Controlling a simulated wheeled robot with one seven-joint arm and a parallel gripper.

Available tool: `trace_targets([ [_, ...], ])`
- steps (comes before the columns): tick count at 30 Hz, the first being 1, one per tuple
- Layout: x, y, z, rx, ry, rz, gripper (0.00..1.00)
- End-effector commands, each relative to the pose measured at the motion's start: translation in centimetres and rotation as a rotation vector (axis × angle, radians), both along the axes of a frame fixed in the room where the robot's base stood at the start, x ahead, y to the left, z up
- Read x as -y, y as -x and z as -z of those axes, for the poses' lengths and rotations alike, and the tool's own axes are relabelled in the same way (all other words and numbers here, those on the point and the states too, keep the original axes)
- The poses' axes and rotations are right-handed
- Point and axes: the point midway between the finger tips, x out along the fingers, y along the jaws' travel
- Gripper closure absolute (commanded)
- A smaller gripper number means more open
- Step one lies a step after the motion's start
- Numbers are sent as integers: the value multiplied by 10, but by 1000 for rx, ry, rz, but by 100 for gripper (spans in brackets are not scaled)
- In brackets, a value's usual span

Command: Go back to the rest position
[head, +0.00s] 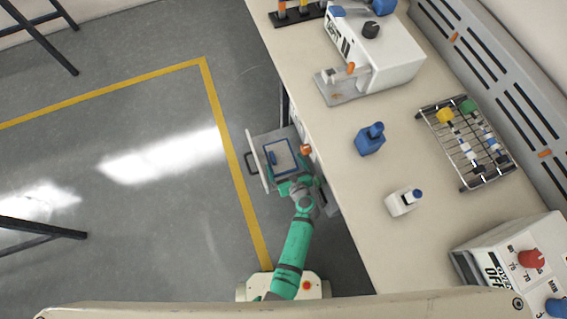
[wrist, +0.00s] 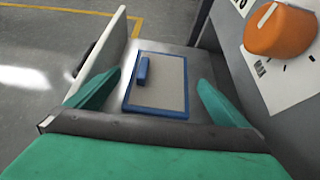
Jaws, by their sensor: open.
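My gripper (wrist: 150,98) is open, its two green fingers apart in the wrist view. Between and beyond them lies a flat grey panel with a blue frame (wrist: 157,112) and a blue handle block (wrist: 142,71). The panel rests inside an open drawer or door compartment (wrist: 187,57) at the bench's side. I cannot tell whether the fingers touch it. In the head view my green arm reaches to the same compartment, and the framed panel (head: 281,153) shows just past the gripper.
An orange knob (wrist: 279,30) is close on the right of the gripper. The bench top (head: 330,150) carries a white machine (head: 385,55), a blue bottle (head: 369,141), a white bottle (head: 402,202), a wire rack (head: 465,143) and a control box (head: 515,250). Open floor (head: 130,110) lies left.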

Motion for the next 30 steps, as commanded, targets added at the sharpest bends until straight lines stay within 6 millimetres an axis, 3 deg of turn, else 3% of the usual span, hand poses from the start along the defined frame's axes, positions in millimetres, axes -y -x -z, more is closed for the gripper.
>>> trace_targets([
  [13,-1,-1,-1,2,-13,6,0],
  [18,-18,8,-18,22,-167,83,0],
  [23,-45,44,-53,37,-469,214,0],
  [30,-66,116,-125,19,-1058,443,0],
])
